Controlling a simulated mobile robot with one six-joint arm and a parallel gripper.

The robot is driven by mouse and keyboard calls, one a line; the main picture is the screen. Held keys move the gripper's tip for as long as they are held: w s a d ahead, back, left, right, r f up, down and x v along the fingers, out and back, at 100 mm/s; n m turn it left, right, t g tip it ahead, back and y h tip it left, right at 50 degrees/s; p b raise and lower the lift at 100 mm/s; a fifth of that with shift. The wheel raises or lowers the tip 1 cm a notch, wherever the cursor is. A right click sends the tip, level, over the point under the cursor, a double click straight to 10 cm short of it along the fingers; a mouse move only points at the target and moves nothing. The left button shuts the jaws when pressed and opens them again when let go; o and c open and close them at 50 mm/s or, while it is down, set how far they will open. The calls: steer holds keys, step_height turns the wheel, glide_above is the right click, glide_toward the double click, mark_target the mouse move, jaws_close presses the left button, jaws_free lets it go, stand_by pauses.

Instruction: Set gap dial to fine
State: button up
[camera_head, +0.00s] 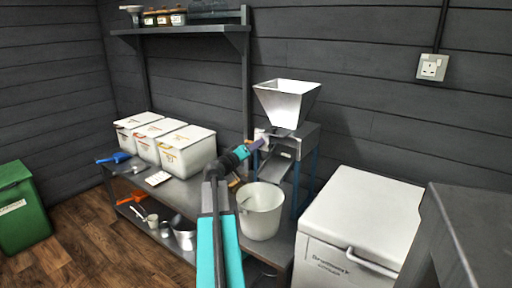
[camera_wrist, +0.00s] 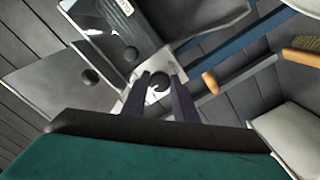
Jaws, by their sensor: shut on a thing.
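The grain mill has a pale hopper (camera_head: 287,104) on top of a grey metal body (camera_head: 308,139), on blue legs. My gripper (camera_head: 262,143) reaches the left side of the mill body, below the hopper. In the wrist view, the two dark purple fingers of my gripper (camera_wrist: 164,97) are shut on a dark round knob, the gap dial (camera_wrist: 160,82), in front of a light plate. The fingers partly cover the dial. Its markings and pointer are too small and hidden to read. The dial is hard to make out in the head view.
A white bucket (camera_head: 261,224) stands below and in front of the mill on the steel bench (camera_head: 188,196). White lidded bins (camera_head: 188,158) and a blue scoop (camera_head: 113,158) sit further left. A large white chest (camera_head: 362,215) stands to the right. A shelf (camera_head: 180,29) hangs above.

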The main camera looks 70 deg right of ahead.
steer(key=shift+n, duration=0.5)
steer(key=shift+n+p, duration=0.6)
steer(key=shift+n, duration=3.4)
steer(key=o, duration=1)
